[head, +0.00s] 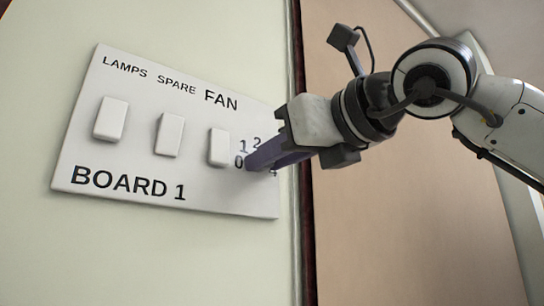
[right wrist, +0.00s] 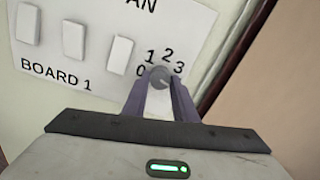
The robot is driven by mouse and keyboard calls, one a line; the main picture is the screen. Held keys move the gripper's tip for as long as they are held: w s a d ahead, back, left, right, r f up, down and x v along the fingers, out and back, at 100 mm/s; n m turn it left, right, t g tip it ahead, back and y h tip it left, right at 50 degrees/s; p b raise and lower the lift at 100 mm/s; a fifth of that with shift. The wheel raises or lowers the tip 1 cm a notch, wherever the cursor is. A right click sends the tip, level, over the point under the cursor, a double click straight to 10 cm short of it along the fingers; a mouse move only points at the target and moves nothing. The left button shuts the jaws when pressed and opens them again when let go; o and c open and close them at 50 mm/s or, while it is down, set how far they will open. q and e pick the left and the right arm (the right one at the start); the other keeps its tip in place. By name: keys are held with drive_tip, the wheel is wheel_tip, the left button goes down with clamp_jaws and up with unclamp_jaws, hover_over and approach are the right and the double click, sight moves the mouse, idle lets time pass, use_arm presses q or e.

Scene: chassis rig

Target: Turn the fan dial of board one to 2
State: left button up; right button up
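Board one (head: 120,150) is a white panel on the wall, marked BOARD 1; part of it shows in the right wrist view (right wrist: 100,75). Its fan dial (right wrist: 158,75) is a small grey round knob, ringed by the numbers 0, 1, 2 and 3. I cannot tell for sure which number it points to. My right gripper (head: 250,163) reaches the dial from the right, and its purple fingers hide the dial in the head view. In the right wrist view the fingers stand close on both sides of the dial, shut on it. My left gripper is not in view.
White rocker switches for lamps (head: 111,119), spare (head: 169,135) and fan (head: 219,147) sit left of the dial. The fan switch is close to my fingers. A dark vertical trim (head: 298,70) and a tan panel (head: 400,230) lie to the right of the board.

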drive_tip(key=c, duration=0.5)
drive_tip(key=shift+c, duration=0.2)
drive_tip(key=shift+n, duration=0.4)
drive_tip(key=n+p, duration=0.1)
drive_tip(key=n, duration=0.5)
drive_tip(key=n+p, duration=0.2)
drive_tip(key=n, duration=0.4)
drive_tip(key=n+p, duration=0.2)
drive_tip(key=n, duration=0.5)
drive_tip(key=shift+d+r, duration=0.1)
drive_tip(key=shift+r, duration=0.15)
drive_tip(key=o, duration=1.1)
drive_tip(key=shift+c, duration=0.2)
